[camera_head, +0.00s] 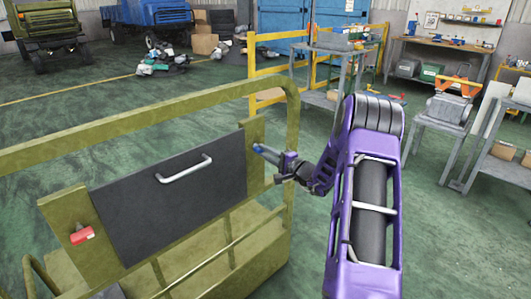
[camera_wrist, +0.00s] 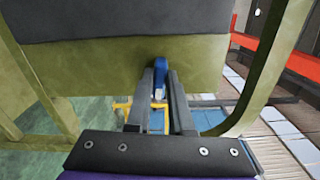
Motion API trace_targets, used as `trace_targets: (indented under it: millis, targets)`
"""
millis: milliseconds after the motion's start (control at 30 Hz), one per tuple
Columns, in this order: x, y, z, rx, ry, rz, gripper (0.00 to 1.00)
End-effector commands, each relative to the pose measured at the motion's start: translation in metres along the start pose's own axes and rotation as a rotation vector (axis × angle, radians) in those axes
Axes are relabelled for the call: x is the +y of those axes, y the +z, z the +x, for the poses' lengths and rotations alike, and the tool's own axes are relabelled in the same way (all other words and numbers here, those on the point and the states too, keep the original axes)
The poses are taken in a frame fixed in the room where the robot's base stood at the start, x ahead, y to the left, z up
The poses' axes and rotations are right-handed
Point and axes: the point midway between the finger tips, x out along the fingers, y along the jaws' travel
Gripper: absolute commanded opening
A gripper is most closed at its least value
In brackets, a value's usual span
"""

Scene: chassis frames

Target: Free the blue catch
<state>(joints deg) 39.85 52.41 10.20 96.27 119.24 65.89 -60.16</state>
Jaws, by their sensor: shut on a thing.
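The blue catch (camera_wrist: 160,72) is on the olive post beside the dark panel, and it stands between my two fingers in the wrist view. In the head view the blue catch (camera_head: 258,148) shows as a small tip at the panel's right end, partly hidden by my fingers. My gripper (camera_head: 268,154) reaches it from the right, and it also shows in the wrist view (camera_wrist: 161,78), shut on the catch. The dark panel (camera_head: 170,195) has a pale handle (camera_head: 184,168). A red catch (camera_head: 82,235) sits on the left olive post.
An olive railing frame (camera_head: 150,125) surrounds the panel, with a top rail above and thin bars below. A yellow barrier (camera_head: 300,60), metal carts (camera_head: 445,110) and a workbench (camera_head: 440,45) stand behind. Green floor (camera_head: 50,130) is open at the left.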

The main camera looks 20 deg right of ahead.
Motion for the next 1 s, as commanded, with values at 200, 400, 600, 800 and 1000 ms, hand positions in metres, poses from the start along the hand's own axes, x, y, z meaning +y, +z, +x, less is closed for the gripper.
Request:
trace_targets:
  millis: [200,400,600,800,1000]
  targets:
    - [0.0014,-0.0002,-0.0004,0.001,0.002,-0.093,0.00]
    - [0.0016,-0.0002,-0.0003,0.001,0.002,-0.132,0.00]
    - [0.0016,-0.0002,-0.0004,0.000,0.002,-0.141,0.00]
    - [0.0017,-0.0002,-0.0004,0.000,0.002,-0.141,0.00]
    - [0.0015,-0.0003,-0.0004,0.000,0.002,-0.140,0.47]
